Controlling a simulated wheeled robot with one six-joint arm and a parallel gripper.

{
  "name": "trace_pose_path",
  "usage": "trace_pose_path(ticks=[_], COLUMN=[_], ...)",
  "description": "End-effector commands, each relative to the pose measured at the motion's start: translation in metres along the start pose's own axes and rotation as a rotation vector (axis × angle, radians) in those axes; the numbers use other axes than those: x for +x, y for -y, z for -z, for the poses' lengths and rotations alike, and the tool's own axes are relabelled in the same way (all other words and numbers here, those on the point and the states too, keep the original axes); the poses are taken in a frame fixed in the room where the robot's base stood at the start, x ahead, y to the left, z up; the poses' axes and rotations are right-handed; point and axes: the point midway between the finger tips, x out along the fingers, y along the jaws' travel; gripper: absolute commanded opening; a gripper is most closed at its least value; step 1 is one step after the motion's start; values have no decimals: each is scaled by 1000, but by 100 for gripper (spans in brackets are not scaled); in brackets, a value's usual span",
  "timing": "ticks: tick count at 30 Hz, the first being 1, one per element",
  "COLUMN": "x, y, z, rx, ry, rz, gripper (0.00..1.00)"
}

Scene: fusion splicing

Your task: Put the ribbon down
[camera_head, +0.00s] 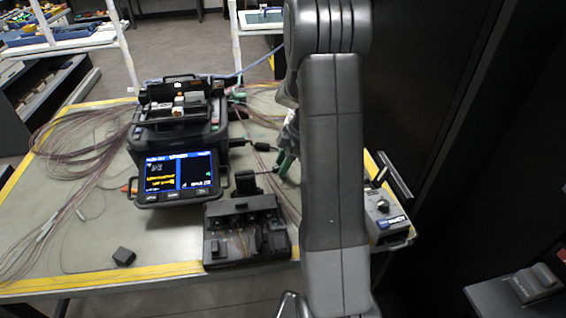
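My gripper (285,163), with green fingers, shows just left of my large grey arm link, low over the middle right of the table. The arm partly hides it, and I cannot tell whether its fingers are open or shut. A thin dark piece (262,171) runs left from near the fingers, towards the black device at the front; I cannot tell whether they touch it. Thin reddish-brown fibre ribbons (95,140) lie loose in curves across the left of the table. I cannot single out the task's ribbon. The fusion splicer (178,140) stands at centre left, its screen lit.
A black device with an open lid (243,235) sits at the table's front edge. A small black block (123,256) lies to its left. A grey instrument box (386,214) stands at the right edge, beside a dark cabinet (440,110). The front-left table surface (70,245) is mostly free.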

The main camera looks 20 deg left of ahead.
Motion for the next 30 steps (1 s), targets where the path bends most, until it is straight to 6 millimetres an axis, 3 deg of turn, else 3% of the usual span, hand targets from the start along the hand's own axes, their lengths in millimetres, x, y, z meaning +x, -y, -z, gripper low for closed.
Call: trace_pose_path(ticks=[8, 21, 30], x=[-5, -93, -122], y=[0, -1, 0], z=[1, 0, 1], rx=[0, 0, 1], ry=[0, 1, 0], rz=[-1, -4, 0], gripper=[36, 36, 36])
